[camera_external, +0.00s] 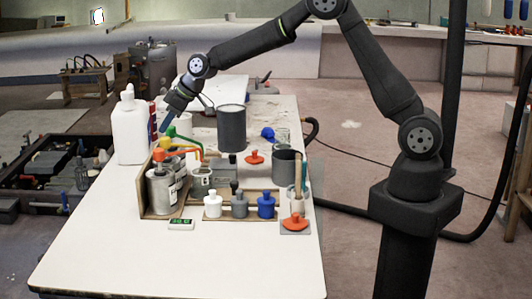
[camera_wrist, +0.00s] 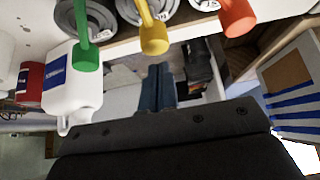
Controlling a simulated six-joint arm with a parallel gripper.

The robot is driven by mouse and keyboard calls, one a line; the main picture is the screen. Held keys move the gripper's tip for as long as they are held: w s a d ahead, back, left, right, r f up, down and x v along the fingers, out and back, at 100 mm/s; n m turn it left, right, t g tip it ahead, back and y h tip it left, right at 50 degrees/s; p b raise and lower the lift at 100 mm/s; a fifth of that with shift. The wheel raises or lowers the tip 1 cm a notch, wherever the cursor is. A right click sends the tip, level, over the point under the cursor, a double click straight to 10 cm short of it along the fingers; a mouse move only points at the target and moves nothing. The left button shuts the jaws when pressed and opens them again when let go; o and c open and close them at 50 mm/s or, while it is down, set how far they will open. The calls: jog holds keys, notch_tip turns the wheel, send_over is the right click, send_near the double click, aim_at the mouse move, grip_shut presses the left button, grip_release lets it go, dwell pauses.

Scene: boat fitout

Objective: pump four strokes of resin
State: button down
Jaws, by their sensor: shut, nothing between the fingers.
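Three metal cans with coloured pump heads stand in a wooden rack at the left of the bench: a green pump (camera_external: 171,131), a yellow pump (camera_external: 165,143) and an orange pump (camera_external: 159,155). I cannot tell which one is resin. In the wrist view the green pump (camera_wrist: 86,56), yellow pump (camera_wrist: 154,38) and orange pump (camera_wrist: 237,16) hang along the top. A grey cup (camera_external: 201,182) stands by the spouts. My gripper (camera_external: 163,127) is shut and empty, just above the pump heads. Its closed fingers show in the wrist view (camera_wrist: 156,88), apart from the pumps.
A large white jug (camera_external: 131,130) stands close left of my gripper. A dark grey cylinder (camera_external: 231,129) stands behind the rack. White, grey and blue stoppered pieces (camera_external: 266,205) line the front right. A small green-lit display (camera_external: 181,224) lies in front. The front of the bench is clear.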

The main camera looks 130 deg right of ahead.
aim_at(166, 138)
dwell(0.4)
jog(key=shift+f, duration=2.05)
jog(key=shift+r, duration=2.05)
jog(key=shift+f, duration=0.15)
jog(key=shift+f, duration=1.85)
jog(key=shift+r, duration=2)
